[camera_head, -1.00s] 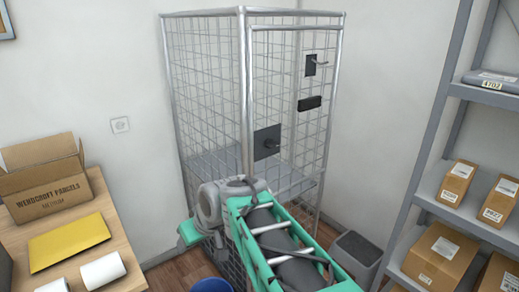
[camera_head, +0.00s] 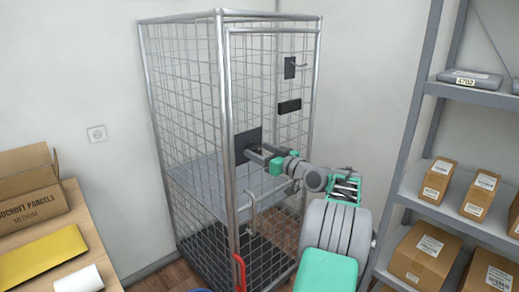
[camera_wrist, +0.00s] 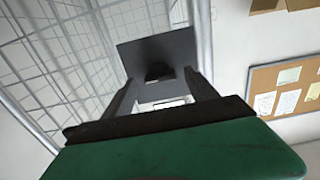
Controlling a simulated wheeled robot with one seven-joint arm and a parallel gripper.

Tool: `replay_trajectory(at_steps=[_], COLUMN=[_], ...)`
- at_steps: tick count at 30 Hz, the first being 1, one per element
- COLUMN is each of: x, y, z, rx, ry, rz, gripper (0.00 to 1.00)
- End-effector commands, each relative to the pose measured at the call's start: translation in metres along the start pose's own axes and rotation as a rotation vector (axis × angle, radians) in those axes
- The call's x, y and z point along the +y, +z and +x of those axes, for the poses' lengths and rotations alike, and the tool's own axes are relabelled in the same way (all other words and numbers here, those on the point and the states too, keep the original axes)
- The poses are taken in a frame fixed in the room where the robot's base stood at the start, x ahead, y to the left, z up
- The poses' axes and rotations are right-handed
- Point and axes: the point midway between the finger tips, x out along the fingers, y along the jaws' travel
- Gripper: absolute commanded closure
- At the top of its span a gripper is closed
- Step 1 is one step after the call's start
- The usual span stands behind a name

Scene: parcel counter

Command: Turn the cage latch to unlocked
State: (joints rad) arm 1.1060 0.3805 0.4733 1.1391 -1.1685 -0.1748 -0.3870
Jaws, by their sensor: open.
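The wire cage (camera_head: 222,120) stands in the corner with a door framed in metal tube. A square dark latch plate (camera_head: 241,136) is on the door, with a small dark knob that shows in the wrist view (camera_wrist: 158,72). My gripper (camera_head: 253,154) is open at this plate. In the wrist view its two fingers stand on either side of the knob. I cannot tell whether they touch it. The gripper partly hides the plate in the head view, and the knob's turned position is unclear.
Higher on the door are a smaller dark plate with a hook-like lever (camera_head: 290,67) and a black block (camera_head: 289,106). A red curved bar (camera_head: 239,270) is low at the cage front. Shelves with parcels (camera_head: 450,200) stand right, a table with a carton (camera_head: 30,195) left.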

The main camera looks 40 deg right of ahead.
Motion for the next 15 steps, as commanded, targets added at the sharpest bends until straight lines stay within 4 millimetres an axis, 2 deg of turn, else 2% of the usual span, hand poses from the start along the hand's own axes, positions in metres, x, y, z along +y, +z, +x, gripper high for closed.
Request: replay_trajectory(at_steps=[3, 9, 15], x=[-0.0005, -0.0005, -0.0006], y=[-0.0004, 0.0001, 0.0001], z=[0.0061, 0.0062, 0.0061], rx=[0.000, 0.000, 0.000], ry=[0.000, 0.000, 0.000], rz=[0.000, 0.000, 0.000], gripper=[0.33, 0.34, 0.50])
